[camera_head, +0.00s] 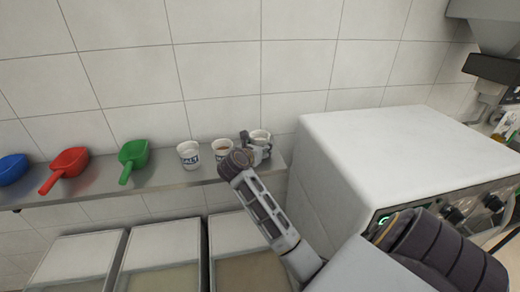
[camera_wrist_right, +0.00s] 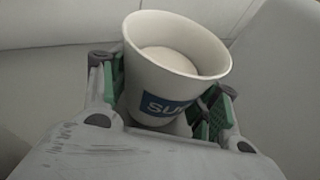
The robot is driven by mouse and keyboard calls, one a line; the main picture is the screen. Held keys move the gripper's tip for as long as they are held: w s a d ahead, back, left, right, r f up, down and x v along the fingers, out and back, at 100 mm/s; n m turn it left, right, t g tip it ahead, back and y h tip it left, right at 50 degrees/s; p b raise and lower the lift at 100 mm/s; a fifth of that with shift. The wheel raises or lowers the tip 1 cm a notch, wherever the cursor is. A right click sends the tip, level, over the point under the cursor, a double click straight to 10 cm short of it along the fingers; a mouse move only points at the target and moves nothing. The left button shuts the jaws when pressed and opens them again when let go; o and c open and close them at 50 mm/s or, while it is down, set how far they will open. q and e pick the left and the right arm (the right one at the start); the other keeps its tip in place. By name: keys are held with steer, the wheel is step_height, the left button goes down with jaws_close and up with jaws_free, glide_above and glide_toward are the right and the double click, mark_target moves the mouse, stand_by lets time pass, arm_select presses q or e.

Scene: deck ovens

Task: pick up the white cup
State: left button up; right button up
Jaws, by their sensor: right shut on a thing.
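The white cup (camera_wrist_right: 175,70) has a blue label with partly hidden letters starting "SU" and pale contents. In the right wrist view it stands between the two green-padded fingers of my right gripper (camera_wrist_right: 165,100), which is shut on it. In the head view my right gripper (camera_head: 256,148) is at the right end of the wall shelf, and the cup (camera_head: 260,134) shows partly behind it. I cannot tell whether the cup's base touches the shelf. My left gripper is out of view.
A cup labelled "SALT" (camera_head: 189,154) and a cup with brownish contents (camera_head: 222,149) stand on the steel shelf (camera_head: 92,187), left of my gripper. Green (camera_head: 134,157), red (camera_head: 66,168) and blue (camera_head: 12,169) scoops lie farther left. A white oven (camera_head: 390,145) stands close on the right. Lidded bins (camera_head: 165,250) are below.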

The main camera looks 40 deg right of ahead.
step_height(320, 180, up, 9)
steer(key=b, duration=0.1)
stand_by(0.5)
steer(key=shift+s+a+f, duration=0.1)
steer(key=shift+a, duration=0.05)
stand_by(0.5)
